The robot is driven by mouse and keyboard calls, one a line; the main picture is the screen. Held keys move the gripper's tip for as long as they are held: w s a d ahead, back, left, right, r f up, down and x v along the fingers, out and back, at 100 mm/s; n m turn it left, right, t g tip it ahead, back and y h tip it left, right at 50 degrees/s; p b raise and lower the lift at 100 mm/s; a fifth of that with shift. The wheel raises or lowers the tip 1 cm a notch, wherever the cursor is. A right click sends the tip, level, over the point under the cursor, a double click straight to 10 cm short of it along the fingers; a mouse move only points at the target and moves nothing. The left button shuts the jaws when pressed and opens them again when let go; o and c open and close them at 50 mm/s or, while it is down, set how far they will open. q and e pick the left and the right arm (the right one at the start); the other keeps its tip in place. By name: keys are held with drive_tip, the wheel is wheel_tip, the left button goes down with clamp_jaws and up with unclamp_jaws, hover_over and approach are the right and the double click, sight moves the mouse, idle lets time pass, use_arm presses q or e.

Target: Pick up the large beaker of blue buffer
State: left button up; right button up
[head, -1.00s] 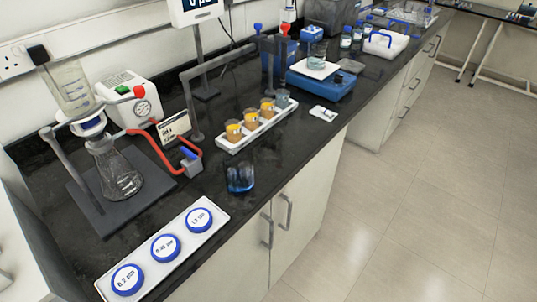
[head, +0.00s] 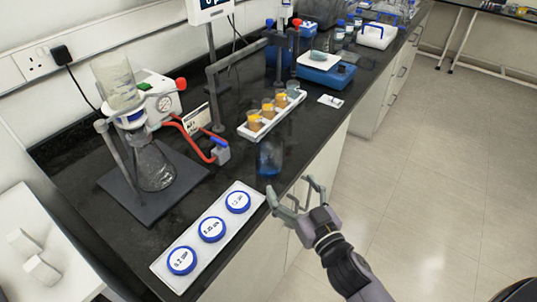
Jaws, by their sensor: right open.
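The large beaker of blue buffer (head: 269,158) stands upright on the black bench top near its front edge. It is clear glass with blue liquid low inside. My right gripper (head: 294,192) is open and empty, just in front of the bench edge. Its fingers point toward the bench, below and slightly right of the beaker in the picture, and apart from it. My left gripper is not in view.
A white tray with blue-rimmed discs (head: 257,194) lies left of the gripper. Behind the beaker stands a white rack (head: 252,136) of orange-filled cups. A filter flask (head: 153,168) with red tubing stands at left.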

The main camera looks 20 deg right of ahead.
sight(274, 165)
drive_tip(key=w, duration=0.4)
drive_tip(key=w+a+p, duration=0.1)
drive_tip(key=w, duration=0.1)
drive_tip(key=shift+w, duration=0.1)
drive_tip(key=w, duration=0.2)
drive_tip(key=w+a+p, duration=0.1)
drive_tip(key=w, duration=0.2)
drive_tip(key=shift+w+a, duration=0.15)
drive_tip(key=shift+w+f, duration=0.1)
drive_tip(key=shift+w, duration=0.15)
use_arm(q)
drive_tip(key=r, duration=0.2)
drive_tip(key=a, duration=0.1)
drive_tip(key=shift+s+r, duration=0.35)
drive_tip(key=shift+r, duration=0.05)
use_arm(e)
drive_tip(key=shift+s, duration=0.1)
drive_tip(key=shift+c, duration=0.8)
drive_tip(key=c, duration=1.2)
